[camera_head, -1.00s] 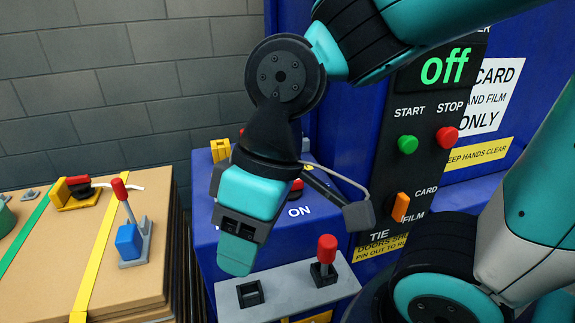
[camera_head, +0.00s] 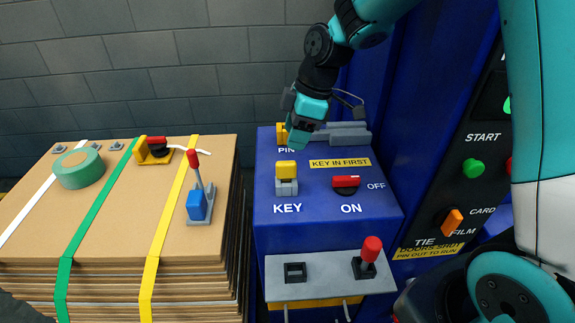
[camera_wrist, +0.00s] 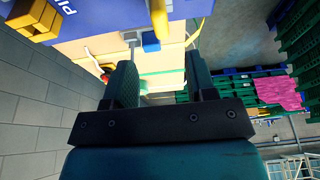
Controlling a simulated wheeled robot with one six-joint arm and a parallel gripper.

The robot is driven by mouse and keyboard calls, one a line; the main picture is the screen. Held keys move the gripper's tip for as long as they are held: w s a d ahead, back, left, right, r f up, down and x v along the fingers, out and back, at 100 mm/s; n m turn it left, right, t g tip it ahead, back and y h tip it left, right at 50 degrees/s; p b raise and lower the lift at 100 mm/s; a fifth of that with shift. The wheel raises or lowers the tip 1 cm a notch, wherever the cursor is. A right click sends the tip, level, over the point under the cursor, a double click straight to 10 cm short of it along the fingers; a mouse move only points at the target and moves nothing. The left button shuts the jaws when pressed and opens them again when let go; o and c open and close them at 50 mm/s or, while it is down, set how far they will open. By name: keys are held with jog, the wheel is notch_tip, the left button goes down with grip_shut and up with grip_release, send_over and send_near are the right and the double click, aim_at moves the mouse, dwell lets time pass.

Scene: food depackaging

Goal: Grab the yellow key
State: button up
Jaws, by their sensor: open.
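The yellow key (camera_head: 286,169) stands upright in a grey lock (camera_head: 287,187) on the blue box, above the KEY label. My gripper (camera_head: 297,137) hangs over the back of the box, behind and slightly right of the key, near the PIN label. It is open and holds nothing that I can see. In the wrist view my gripper's two fingers (camera_wrist: 162,78) are spread apart. A yellow block (camera_wrist: 35,18) by the PIN lettering shows at the upper left there. I cannot tell whether the yellow bar at the top of that view is the key.
The blue box (camera_head: 268,228) carries a red switch (camera_head: 346,183) marked ON and OFF, right of the key. A grey plate (camera_head: 330,285) with a red-knobbed lever (camera_head: 371,250) is in front. Strapped cardboard (camera_head: 120,195) lies left. A control panel (camera_head: 462,195) stands right.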

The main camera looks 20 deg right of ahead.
aim_at(287, 162)
jog(key=p+x, duration=0.1)
jog(key=x, duration=0.4)
jog(key=shift+s+a+f+p, duration=0.1)
jog(key=shift+f+p, duration=0.45)
jog(key=shift+p, duration=0.15)
jog(key=shift+p+x, duration=0.9)
jog(key=shift+x, duration=1.2)
grip_shut()
